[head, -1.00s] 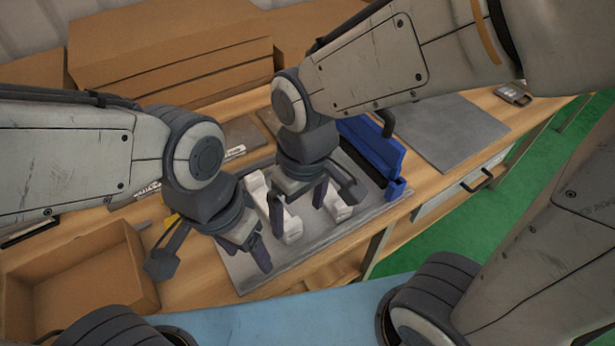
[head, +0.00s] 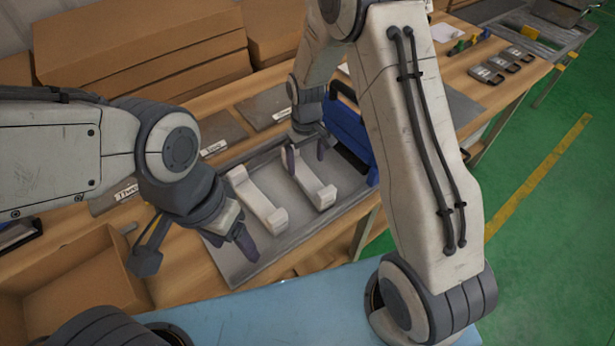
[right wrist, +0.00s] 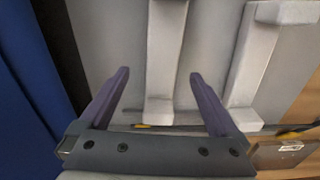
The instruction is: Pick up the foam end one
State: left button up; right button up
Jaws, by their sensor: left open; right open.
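Two white foam end pieces lie side by side on a grey tray (head: 235,268): a left one (head: 258,200) and a right one (head: 319,190). I cannot tell which is "one". My right gripper (head: 306,156) is open and empty at the far end of the right piece. In the right wrist view its spread fingers (right wrist: 159,76) frame that piece (right wrist: 165,45), with the other foam piece (right wrist: 252,60) outside to the right; contact cannot be told. My left gripper (head: 238,232) is open near the tray's left front, left of the left piece.
An open cardboard box (head: 70,270) is at the left front. Stacked cardboard (head: 140,55) lines the back.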

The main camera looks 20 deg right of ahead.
aim_at(306, 176)
jog(key=f, duration=0.1)
jog(key=f+p, duration=0.1)
jog(key=f, duration=0.2)
jog(key=shift+s+a+f, duration=0.1)
jog(key=shift+s+f, duration=0.05)
jog(key=shift+s, duration=0.2)
jog(key=shift+f, duration=0.45)
jog(key=c, duration=1.4)
